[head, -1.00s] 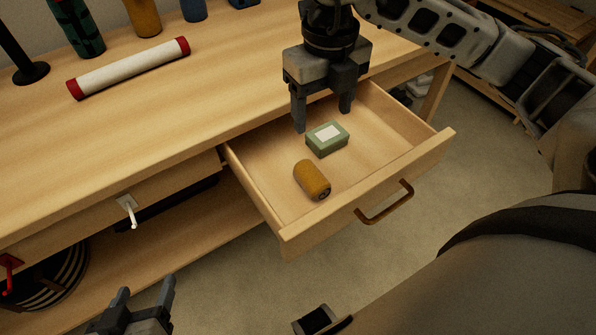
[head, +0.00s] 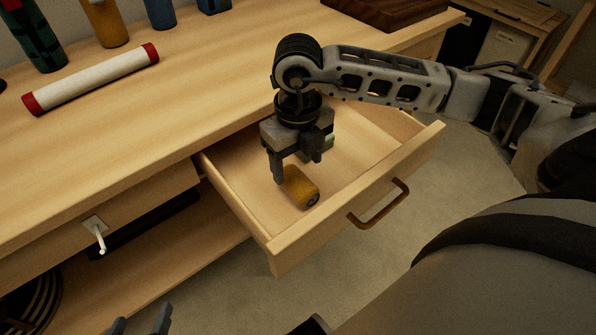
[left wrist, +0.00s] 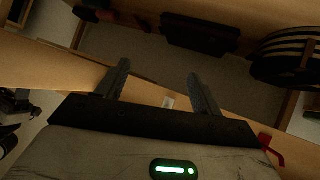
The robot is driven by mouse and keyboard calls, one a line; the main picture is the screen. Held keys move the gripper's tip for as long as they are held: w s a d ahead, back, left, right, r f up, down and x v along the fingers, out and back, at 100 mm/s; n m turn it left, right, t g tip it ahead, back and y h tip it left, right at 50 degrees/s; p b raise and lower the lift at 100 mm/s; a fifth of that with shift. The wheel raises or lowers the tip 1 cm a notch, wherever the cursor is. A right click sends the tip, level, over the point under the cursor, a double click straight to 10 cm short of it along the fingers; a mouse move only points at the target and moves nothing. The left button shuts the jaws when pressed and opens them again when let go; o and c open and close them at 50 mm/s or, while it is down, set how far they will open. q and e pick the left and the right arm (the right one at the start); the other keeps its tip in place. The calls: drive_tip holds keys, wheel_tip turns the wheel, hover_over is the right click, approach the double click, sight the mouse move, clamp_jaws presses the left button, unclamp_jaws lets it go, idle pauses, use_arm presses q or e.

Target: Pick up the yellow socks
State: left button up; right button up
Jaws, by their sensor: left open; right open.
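The yellow socks (head: 302,188), a mustard-coloured roll with a dark end, lie in the open drawer (head: 345,205) in the head view. My right gripper (head: 298,168) is open and points down over the drawer, its fingers close by the socks' far left end. One finger overlaps the socks' edge in the picture; I cannot tell whether they touch. My left gripper (head: 140,325) is open and empty, at the bottom left of the head view, away from the drawer. Its two fingers show in the left wrist view (left wrist: 158,78).
The drawer has a brown handle (head: 380,206). A white roll with red ends (head: 92,79) and several bottles stand or lie on the table top (head: 200,75). A striped basket (left wrist: 285,58) sits below.

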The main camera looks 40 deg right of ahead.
sight(294, 175)
drive_tip(key=f, duration=0.3)
drive_tip(key=f+b, duration=0.1)
drive_tip(key=f, duration=0.1)
drive_tip(key=shift+w+a, duration=0.2)
drive_tip(key=shift+a, duration=0.1)
use_arm(q)
drive_tip(key=shift+d+f, duration=0.35)
drive_tip(key=shift+f, duration=0.55)
use_arm(e)
drive_tip(key=c, duration=1.1)
use_arm(q)
drive_tip(key=shift+a+r, duration=0.1)
use_arm(e)
drive_tip(key=shift+o, duration=0.2)
